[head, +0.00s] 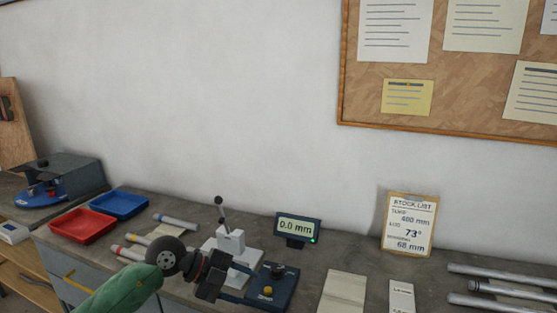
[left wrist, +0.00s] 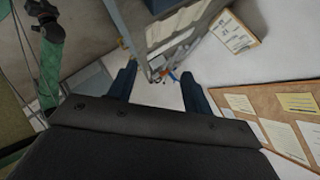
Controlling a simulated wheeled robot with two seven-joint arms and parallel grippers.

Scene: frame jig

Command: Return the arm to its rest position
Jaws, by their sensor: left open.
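My left arm (head: 120,289) comes in from the bottom left in the head view, with a green sleeve and dark joints. My left gripper (head: 240,283) hangs over the bench in front of the white clamp fixture (head: 231,242). In the left wrist view its two dark blue fingers (left wrist: 160,88) stand wide apart with nothing between them. Its fingers overlap the blue base with knobs (head: 279,283) in the head view; I cannot tell whether they touch. My right gripper is not in view.
A red tray (head: 83,225) and a blue tray (head: 119,205) stand at the left. A display (head: 298,227) reads 0.0 mm. A stock list card (head: 408,225) leans on the wall. Several metal tubes (head: 500,285) lie at the right. The space above the bench is free.

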